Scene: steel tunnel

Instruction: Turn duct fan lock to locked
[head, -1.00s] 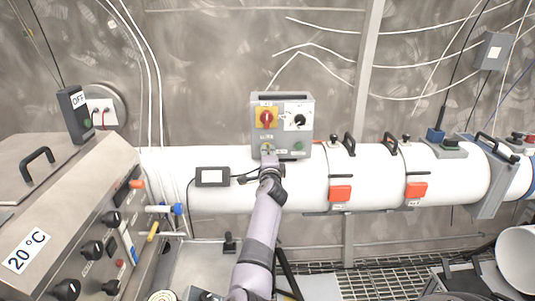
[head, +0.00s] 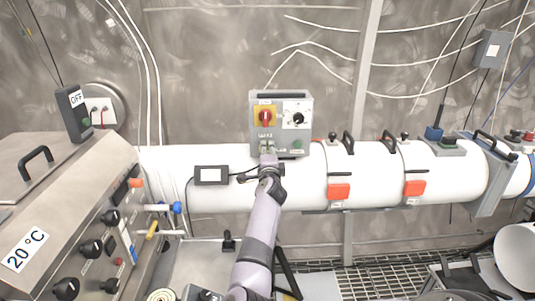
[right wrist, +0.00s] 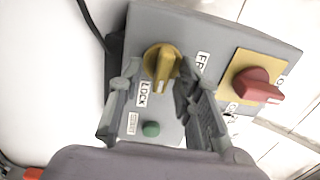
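The yellow duct fan lock knob (right wrist: 162,64) sits on the grey control box (right wrist: 220,30). In the right wrist view its handle points down, close to the LOCK label (right wrist: 143,94); the FREE label (right wrist: 202,61) is on its upper right. My right gripper (right wrist: 158,72) is open, with one finger on each side of the knob. A gap shows at the left finger; I cannot tell whether the right finger touches. In the head view the right gripper (head: 267,148) is at the lower left of the control box (head: 281,97) and mostly hides the knob. My left gripper is out of view.
On the box are a red switch on a yellow plate (head: 265,116), a black knob (head: 299,119) and a green button (right wrist: 151,129). The box stands against the white duct (head: 370,176). A small dark-framed display (head: 211,175) is left of my arm.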

